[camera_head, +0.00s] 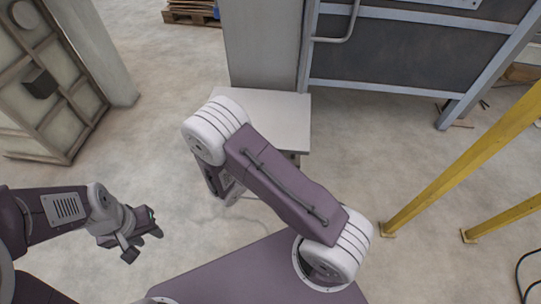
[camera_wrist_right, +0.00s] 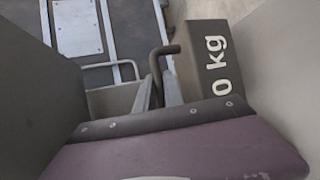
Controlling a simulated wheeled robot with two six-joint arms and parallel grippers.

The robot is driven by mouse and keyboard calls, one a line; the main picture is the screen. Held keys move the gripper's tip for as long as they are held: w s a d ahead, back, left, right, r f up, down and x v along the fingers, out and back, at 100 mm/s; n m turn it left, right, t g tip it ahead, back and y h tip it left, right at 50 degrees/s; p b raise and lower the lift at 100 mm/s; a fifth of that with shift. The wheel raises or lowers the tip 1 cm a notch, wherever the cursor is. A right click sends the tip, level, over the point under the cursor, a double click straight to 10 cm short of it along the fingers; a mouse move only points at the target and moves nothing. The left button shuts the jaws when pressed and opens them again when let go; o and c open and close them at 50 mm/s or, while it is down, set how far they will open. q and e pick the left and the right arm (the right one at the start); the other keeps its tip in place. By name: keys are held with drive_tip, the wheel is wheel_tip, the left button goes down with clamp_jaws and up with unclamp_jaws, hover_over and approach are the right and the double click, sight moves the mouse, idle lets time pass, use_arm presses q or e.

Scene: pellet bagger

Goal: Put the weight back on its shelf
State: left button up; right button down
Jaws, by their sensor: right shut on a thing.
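The weight (camera_wrist_right: 208,68) is a dark block with white lettering ending in "0 kg" and a bent dark handle, in the right wrist view. My right gripper (camera_wrist_right: 158,88) is shut on the weight's handle, with the block to the right of the fingers. In the head view my own arm hides the right gripper and the weight. A pale flat top (camera_head: 285,115), possibly the shelf, stands against a grey column, partly covered by my right arm. My left gripper (camera_head: 144,246) is open and empty at the lower left, over bare floor.
A dark-panelled metal frame with a handle (camera_head: 410,50) stands behind the pale top. Yellow posts (camera_head: 465,160) rise at the right. A framed panel (camera_head: 45,90) stands at the left and a wooden pallet (camera_head: 190,12) lies at the back. The floor between is clear.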

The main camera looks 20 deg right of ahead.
drive_tip(key=shift+w+d, duration=0.15)
drive_tip(key=shift+d, duration=0.05)
wheel_tip(320, 180, down, 4)
drive_tip(key=shift+f+b, duration=0.1)
drive_tip(key=shift+b, duration=0.8)
drive_tip(key=c, duration=1.8)
unclamp_jaws()
drive_tip(key=o, duration=0.3)
drive_tip(key=shift+o, duration=0.2)
